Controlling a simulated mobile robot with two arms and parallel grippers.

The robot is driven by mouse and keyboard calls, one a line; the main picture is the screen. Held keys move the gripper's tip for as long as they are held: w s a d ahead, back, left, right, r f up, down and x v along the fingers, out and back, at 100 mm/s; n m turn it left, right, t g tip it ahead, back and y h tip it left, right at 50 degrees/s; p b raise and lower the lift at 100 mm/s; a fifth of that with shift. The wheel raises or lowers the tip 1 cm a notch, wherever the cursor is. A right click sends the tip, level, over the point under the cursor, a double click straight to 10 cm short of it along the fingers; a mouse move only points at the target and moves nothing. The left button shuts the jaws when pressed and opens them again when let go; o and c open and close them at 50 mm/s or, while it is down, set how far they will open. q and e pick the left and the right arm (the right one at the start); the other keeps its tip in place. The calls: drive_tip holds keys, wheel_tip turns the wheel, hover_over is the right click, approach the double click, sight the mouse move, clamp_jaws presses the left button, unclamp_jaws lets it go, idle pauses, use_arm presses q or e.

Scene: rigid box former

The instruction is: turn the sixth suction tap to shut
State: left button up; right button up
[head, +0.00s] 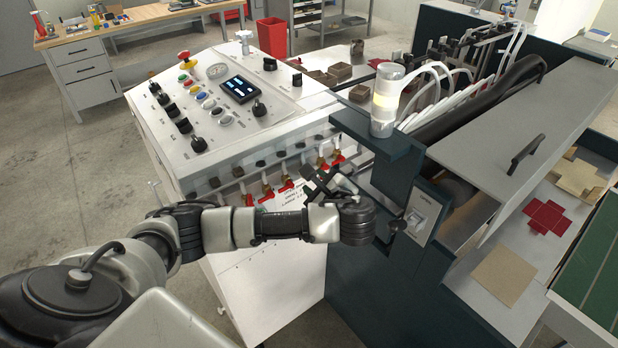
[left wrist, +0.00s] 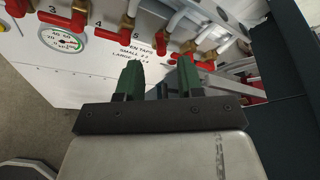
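A row of brass suction taps with red handles runs along the white cabinet's front edge. The right end of the row, where I take the sixth tap (head: 337,158) to be, lies just beyond my left gripper (head: 326,184). In the left wrist view the numbers 3, 4 and 5 show on the panel, and a red handle (left wrist: 206,65) sits to the right of the 5, partly behind a finger. My left gripper (left wrist: 160,76) is open, its two dark green fingers apart with nothing clearly between them. Whether the handle is touched cannot be told. My right gripper is out of view.
A round gauge (left wrist: 61,40) sits below the taps. The control panel (head: 225,95) with knobs and buttons slopes above them. A dark machine post with a lamp (head: 386,100) stands close to the right. A grey switch box (head: 424,215) is right of my wrist.

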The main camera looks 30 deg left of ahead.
use_arm(q)
drive_tip(key=p+x, duration=0.1)
drive_tip(key=x, duration=0.4)
drive_tip(key=shift+w+a+p, duration=0.1)
drive_tip(key=shift+a+p, duration=0.05)
drive_tip(key=shift+p, duration=0.2)
clamp_jaws()
